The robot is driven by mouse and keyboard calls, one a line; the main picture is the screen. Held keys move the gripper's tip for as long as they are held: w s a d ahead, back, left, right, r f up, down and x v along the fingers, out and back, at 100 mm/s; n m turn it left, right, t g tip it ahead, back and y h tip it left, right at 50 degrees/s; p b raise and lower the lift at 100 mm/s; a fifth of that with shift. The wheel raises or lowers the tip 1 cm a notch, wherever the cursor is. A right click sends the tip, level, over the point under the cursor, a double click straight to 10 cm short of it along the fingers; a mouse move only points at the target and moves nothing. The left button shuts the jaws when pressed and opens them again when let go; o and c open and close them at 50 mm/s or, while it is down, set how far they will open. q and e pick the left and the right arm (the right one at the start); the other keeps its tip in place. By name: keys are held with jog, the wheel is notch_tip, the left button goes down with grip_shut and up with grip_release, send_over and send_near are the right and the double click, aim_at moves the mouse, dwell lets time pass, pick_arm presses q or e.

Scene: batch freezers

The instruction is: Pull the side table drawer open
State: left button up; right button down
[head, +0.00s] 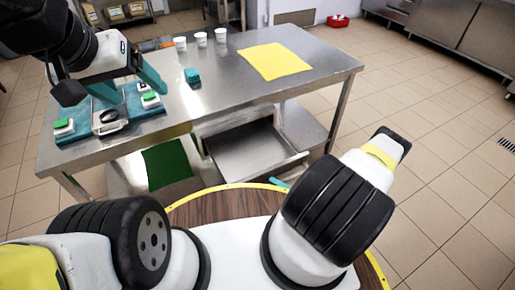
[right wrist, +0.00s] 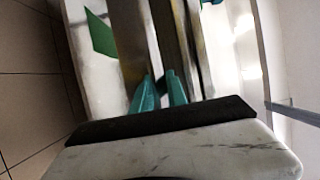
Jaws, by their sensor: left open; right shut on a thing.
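The steel side table (head: 225,95) stands ahead of me. Its drawer (head: 245,152) is out from under the top, and its empty interior shows. My right gripper (head: 279,183) is mostly hidden behind my arm in the head view, at the drawer's front edge. In the right wrist view its teal fingers (right wrist: 160,90) are close together, shut on the drawer's front or handle; the exact grip is hard to see. My left gripper (head: 127,88) is open, above the left part of the table top.
A teal board (head: 80,128) with small green-and-white items lies at the table's left. A teal block (head: 192,75), several white cups (head: 201,39) and a yellow sheet (head: 274,61) are on top. A green sheet (head: 167,164) lies left of the drawer. Floor at right is clear.

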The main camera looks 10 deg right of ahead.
jog(key=s+d, duration=0.2)
jog(key=s, duration=0.3)
jog(key=shift+s, duration=0.35)
jog(key=c, duration=1.3)
grip_release()
jog(key=v, duration=0.7)
jog(key=shift+s+d, duration=0.25)
jog(key=shift+d, duration=0.05)
